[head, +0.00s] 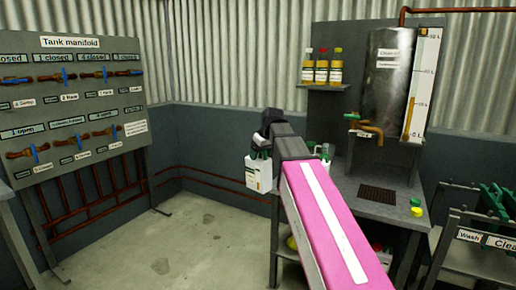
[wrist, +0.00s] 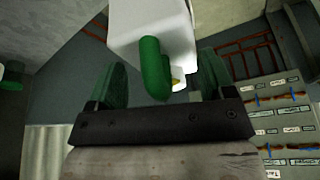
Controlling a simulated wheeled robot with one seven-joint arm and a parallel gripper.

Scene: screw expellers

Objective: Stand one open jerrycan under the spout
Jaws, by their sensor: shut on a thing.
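My gripper (head: 260,150) is shut on a white jerrycan (head: 258,177) and holds it in the air left of the workbench. In the wrist view the jerrycan (wrist: 152,22) shows its green handle (wrist: 155,70) between my green fingers. A bit of yellow shows beside the handle; I cannot tell whether the mouth is open. The brass spout (head: 372,130) sticks out below the grey tank (head: 386,75) at the back of the bench. A dark grate (head: 378,195) lies on the bench below the spout, with nothing on it.
The workbench (head: 350,207) bears a partly hidden white and green thing (head: 326,153) behind my arm. Loose green and yellow caps (head: 416,211) lie at its right. Sample bottles (head: 321,72) stand on a shelf. A rack (head: 470,255) stands right, the tank manifold panel (head: 75,95) left.

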